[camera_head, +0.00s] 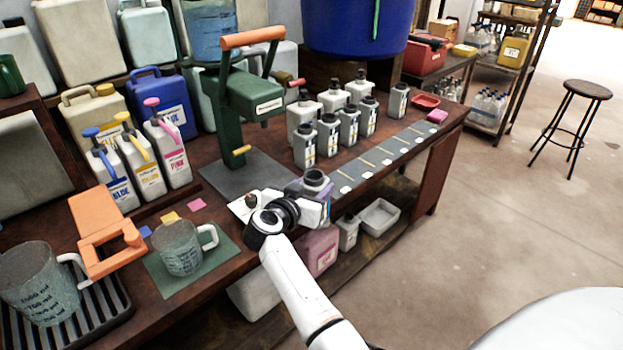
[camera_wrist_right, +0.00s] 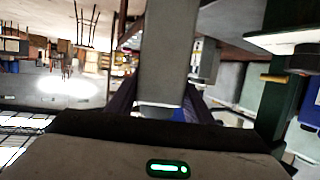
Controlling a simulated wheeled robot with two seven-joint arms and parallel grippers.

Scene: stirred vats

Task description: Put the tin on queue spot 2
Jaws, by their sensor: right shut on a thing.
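My right gripper (camera_head: 312,205) is shut on a grey tin (camera_head: 314,181) with a round open neck, held upright at the front edge of the bench. In the right wrist view the grey tin (camera_wrist_right: 160,55) stands between the two dark fingers of the gripper (camera_wrist_right: 160,108). The gripper hides most of its body in the head view. The row of queue spots (camera_head: 386,153), with white tags and yellow lines, runs along the bench's front edge to the right of the tin. The spot numbers are too small to read. My left gripper is not in view.
Several capped grey tins (camera_head: 328,137) stand behind the spots; one more (camera_head: 398,100) stands at the far end. A green press (camera_head: 252,95) is behind my gripper. The spots look empty.

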